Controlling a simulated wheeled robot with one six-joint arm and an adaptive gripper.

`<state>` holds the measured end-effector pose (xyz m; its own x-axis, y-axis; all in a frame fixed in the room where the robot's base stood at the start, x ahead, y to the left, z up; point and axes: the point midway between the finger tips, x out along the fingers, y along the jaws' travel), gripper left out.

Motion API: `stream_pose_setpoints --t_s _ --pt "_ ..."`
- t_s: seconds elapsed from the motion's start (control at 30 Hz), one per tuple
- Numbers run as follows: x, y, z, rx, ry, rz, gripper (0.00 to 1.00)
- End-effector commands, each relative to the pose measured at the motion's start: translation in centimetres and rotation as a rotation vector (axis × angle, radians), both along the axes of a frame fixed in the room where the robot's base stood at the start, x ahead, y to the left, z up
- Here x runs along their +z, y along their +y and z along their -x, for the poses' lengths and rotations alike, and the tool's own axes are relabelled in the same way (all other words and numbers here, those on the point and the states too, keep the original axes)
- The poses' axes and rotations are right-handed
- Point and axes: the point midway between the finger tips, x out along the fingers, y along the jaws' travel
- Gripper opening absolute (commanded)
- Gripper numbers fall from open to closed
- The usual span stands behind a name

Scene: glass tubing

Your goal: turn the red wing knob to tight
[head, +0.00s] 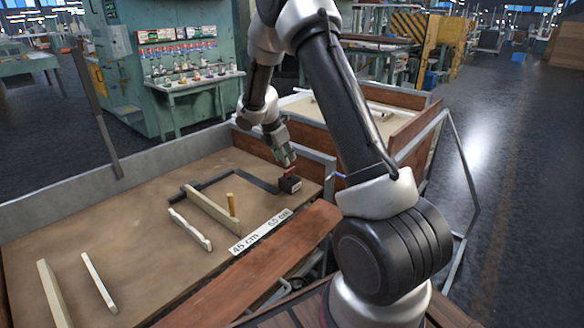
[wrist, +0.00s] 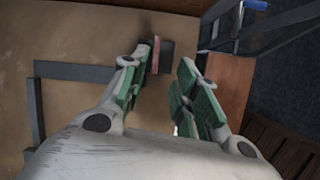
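The red wing knob (head: 291,170) sits on a small black block (head: 290,185) at the right end of the work table. In the wrist view the knob (wrist: 155,56) shows as a reddish upright bar against the dark block (wrist: 167,57). My gripper (head: 287,160) is just above the block, pointing down. In the wrist view my gripper (wrist: 166,64) is open, with green pads on both fingers. The knob appears close beside the left fingertip, with a wider gap to the right finger. I cannot tell whether the finger touches it. No tight mark is readable.
A dark flat L-shaped bar (head: 215,180) lies left of the block. A pale rail with a wooden peg (head: 231,204) and a "45 cm / 60 cm" strip (head: 261,231) lie in front. Metal frame edges border the table. The table's left middle is mostly clear.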

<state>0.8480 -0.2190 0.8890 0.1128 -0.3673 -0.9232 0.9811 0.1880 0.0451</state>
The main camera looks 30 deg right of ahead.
Motion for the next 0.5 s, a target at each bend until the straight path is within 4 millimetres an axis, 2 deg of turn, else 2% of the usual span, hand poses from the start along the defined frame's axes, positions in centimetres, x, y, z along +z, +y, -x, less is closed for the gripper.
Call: stream_pose_setpoints --t_s 0.1,0.27,0.5 --pt "-0.1 0.2 -0.4 0.118 0.027 0.010 0.30" --pt "-1.0 -0.2 -0.5 0.164 0.044 0.013 0.30" --pt "-4.8 -1.6 -1.0 0.161 0.046 0.013 0.30"
